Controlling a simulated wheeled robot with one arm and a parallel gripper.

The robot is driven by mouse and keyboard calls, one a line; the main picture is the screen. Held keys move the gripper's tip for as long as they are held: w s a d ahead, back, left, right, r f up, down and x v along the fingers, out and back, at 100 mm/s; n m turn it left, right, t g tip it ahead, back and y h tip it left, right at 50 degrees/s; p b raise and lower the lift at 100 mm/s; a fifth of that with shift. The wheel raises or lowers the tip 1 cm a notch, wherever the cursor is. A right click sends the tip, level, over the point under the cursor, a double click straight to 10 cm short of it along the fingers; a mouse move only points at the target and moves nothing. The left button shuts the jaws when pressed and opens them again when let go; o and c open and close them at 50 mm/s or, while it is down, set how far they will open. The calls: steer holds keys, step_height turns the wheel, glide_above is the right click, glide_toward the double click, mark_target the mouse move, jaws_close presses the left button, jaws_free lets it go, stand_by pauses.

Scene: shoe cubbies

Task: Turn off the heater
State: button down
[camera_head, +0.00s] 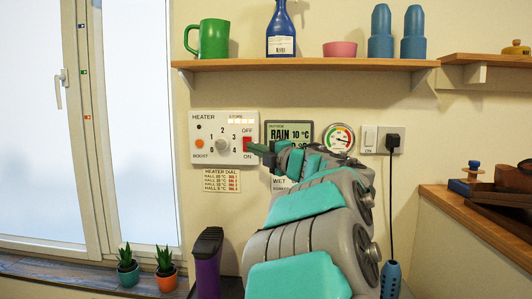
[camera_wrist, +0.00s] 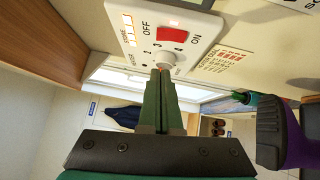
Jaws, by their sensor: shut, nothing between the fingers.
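The white heater panel (camera_head: 222,125) is on the wall under the shelf. It has a red switch (camera_head: 247,143) at its right, with OFF above and ON below, and a white dial (camera_head: 222,145) marked with numbers. The panel (camera_wrist: 125,12), red switch (camera_wrist: 173,36) and dial (camera_wrist: 166,60) also show in the wrist view. Which way the switch is tipped is unclear. My gripper (camera_head: 251,147) is shut and empty, its tip close to the switch's right side in the head view; contact cannot be told. In the wrist view its fingertips (camera_wrist: 161,73) appear just below the dial.
A weather display (camera_head: 290,130), a round gauge (camera_head: 339,137) and a socket with a plug (camera_head: 392,142) are right of the panel. A wooden shelf (camera_head: 300,65) with a green mug (camera_head: 212,39) is above.

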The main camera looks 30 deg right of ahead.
mark_target(244, 140)
steer(key=shift+w+d+r+p, duration=0.1)
steer(key=shift+w+d, duration=0.2)
steer(key=shift+w, duration=0.6)
steer(key=shift+w+d+r+p, duration=0.1)
steer(key=shift+w+d, duration=0.25)
steer(key=shift+w, duration=0.6)
steer(key=shift+w+d+r+p, duration=0.1)
steer(key=shift+w+d, duration=0.2)
steer(key=shift+w, duration=0.6)
steer(key=shift+w+d+r+p, duration=0.1)
steer(key=shift+w+r+p, duration=0.1)
steer(key=shift+p, duration=0.2)
steer(key=shift+f, duration=0.15)
